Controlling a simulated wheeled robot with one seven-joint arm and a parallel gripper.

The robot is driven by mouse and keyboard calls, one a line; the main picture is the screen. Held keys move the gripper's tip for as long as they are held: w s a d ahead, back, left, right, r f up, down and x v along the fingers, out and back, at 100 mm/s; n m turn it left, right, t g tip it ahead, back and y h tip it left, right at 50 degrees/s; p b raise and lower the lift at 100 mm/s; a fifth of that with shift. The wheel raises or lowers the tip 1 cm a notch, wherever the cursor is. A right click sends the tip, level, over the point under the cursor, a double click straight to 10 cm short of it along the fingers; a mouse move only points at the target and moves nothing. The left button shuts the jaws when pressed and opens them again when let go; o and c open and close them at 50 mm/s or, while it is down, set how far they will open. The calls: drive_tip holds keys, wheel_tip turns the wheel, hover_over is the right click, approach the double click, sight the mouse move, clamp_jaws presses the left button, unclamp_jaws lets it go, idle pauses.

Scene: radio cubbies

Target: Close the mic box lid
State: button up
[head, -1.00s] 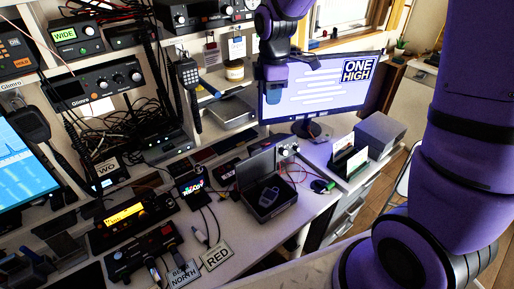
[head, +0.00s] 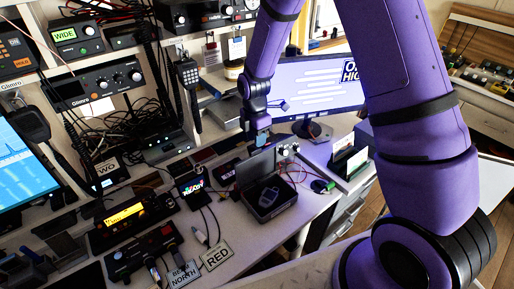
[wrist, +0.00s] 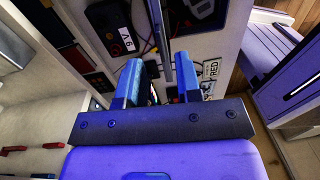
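The mic box (head: 271,207) is a dark grey case on the desk, with its lid (head: 257,168) standing up at the back. A handheld mic (head: 267,196) lies inside it. My gripper (head: 258,132) hangs just above the lid's top edge in the head view; whether it touches the lid I cannot tell. In the wrist view my gripper (wrist: 159,85) has its two blue fingers apart. A thin grey upright strip shows between and beyond them; I cannot tell whether it is the lid's edge.
A monitor (head: 318,88) stands behind my gripper, at the right. Radios fill the shelves at left. A file holder (head: 346,163) stands to the right.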

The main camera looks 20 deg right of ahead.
sight(257, 150)
drive_tip(key=shift+s+f, duration=0.15)
drive_tip(key=shift+f, duration=2.05)
clamp_jaws()
